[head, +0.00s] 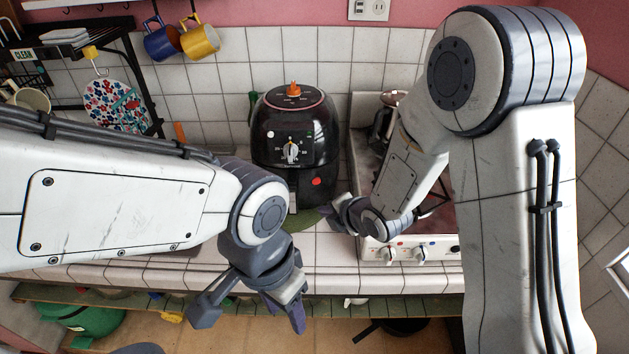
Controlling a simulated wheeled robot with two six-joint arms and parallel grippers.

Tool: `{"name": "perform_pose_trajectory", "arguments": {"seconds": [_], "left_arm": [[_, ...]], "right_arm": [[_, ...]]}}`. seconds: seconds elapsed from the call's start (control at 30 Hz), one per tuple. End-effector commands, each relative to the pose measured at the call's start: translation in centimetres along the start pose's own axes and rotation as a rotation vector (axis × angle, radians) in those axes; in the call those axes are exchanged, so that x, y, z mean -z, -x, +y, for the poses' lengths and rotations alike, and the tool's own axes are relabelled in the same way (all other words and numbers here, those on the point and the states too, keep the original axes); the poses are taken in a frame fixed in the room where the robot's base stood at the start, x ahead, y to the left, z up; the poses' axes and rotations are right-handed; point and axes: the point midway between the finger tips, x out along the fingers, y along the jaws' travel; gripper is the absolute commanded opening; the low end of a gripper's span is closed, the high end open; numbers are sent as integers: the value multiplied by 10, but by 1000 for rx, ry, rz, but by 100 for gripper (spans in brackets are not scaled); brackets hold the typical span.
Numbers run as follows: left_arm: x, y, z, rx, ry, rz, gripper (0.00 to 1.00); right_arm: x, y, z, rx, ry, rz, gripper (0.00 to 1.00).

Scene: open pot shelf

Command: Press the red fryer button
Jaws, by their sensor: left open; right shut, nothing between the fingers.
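The black fryer (270,140) stands upright on the tiled counter against the back wall. It has a white dial (291,151) on its front, and the red button (316,181) sits low on the right of the front. My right gripper (335,213) is shut and empty, a little below and right of the red button. I cannot tell whether it touches the fryer; the button shows clear of it. My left gripper (250,316) is open and empty, in front of the counter edge and away from the fryer.
A stove (408,251) with knobs stands right of the fryer, partly behind my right arm. A green round mat (304,218) lies under the fryer's front. Blue (160,42) and yellow (199,40) mugs hang upper left. An open shelf below holds a green pot (85,318).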

Motion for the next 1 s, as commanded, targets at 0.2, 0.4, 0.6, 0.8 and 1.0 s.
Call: {"name": "perform_pose_trajectory", "arguments": {"seconds": [0.2, 0.4, 0.6, 0.8, 1.0], "left_arm": [[1, 17, 1, 0, 1, 0, 50], [1, 22, 2, 0, 1, 0, 50], [1, 22, 2, 0, 1, 0, 50], [1, 22, 2, 0, 1, 0, 50], [1, 22, 2, 0, 1, 0, 50]], "right_arm": [[-18, -20, 18, 1, -3, -2, 0], [-32, -39, 28, 0, -4, -4, 0], [-39, -48, 34, 1, -5, -4, 0], [-41, -50, 35, 2, -5, -4, 0], [-41, -50, 36, 1, -5, -4, 0]]}}
